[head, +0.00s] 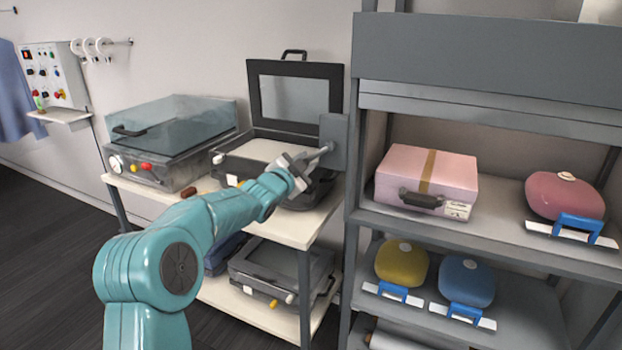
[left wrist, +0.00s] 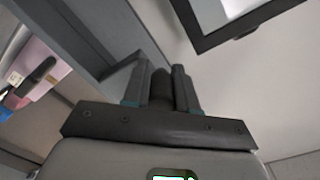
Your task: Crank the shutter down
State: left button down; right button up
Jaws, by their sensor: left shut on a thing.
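The shutter (head: 480,103) is a grey slatted panel below a dark grey housing (head: 480,55) at the top of the rack on the right. It is mostly rolled up, and the upper shelf opening below it is uncovered. The crank (head: 327,149) is at a grey plate (head: 334,130) on the rack's left side. My left gripper (head: 305,164) is at the crank, shut on its handle. In the left wrist view, the dark handle (left wrist: 161,90) sits between the two fingers. My right gripper is in neither view.
A pink box (head: 427,178) and a pink rounded item (head: 564,194) stand on the upper shelf. Yellow (head: 401,262) and blue (head: 466,279) ones are below. An open black case (head: 295,105) and a glass-lidded device (head: 170,140) stand on the side table, close to my left arm.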

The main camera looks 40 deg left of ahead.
pick_arm(q)
jog(key=shift+s+a+r+m, duration=0.1)
jog(key=shift+a+r+m, duration=0.3)
jog(key=shift+r+m, duration=0.4)
jog(key=shift+a+r+m+y, duration=0.15)
jog(key=shift+r+m, duration=0.7)
jog(key=shift+m, duration=0.6)
jog(key=shift+r+m+y, duration=0.1)
jog(key=shift+r+m, duration=0.7)
jog(key=shift+m, duration=0.6)
jog(key=shift+a+r+m+y, duration=0.15)
jog(key=shift+r+m, duration=0.7)
jog(key=shift+m, duration=0.6)
jog(key=c, duration=0.9)
grip_release()
jog(key=shift+d, duration=0.1)
jog(key=shift+s, duration=0.1)
